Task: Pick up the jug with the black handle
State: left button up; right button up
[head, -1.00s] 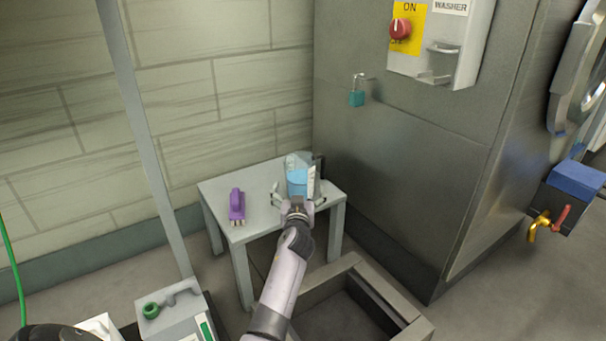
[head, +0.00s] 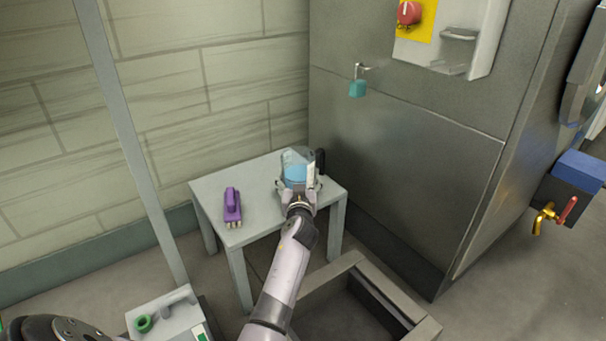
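The clear jug (head: 298,157) with blue contents and a black handle (head: 320,161) on its right stands on a small grey table (head: 262,226). My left gripper (head: 299,186) is at the near side of the jug, with a finger on each side low on its body. The fingers look drawn in against the jug, which still appears to be on the table top. The gripper hides the jug's lower front. My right gripper is not in view.
A purple brush (head: 232,205) lies on the table, left of the jug. A grey metal cabinet (head: 400,150) stands close on the right. A grey case (head: 165,315) is at lower left.

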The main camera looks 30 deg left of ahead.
pick_arm(q)
jog(key=c, duration=1.1)
jog(key=shift+r, duration=0.1)
jog(key=shift+r, duration=0.1)
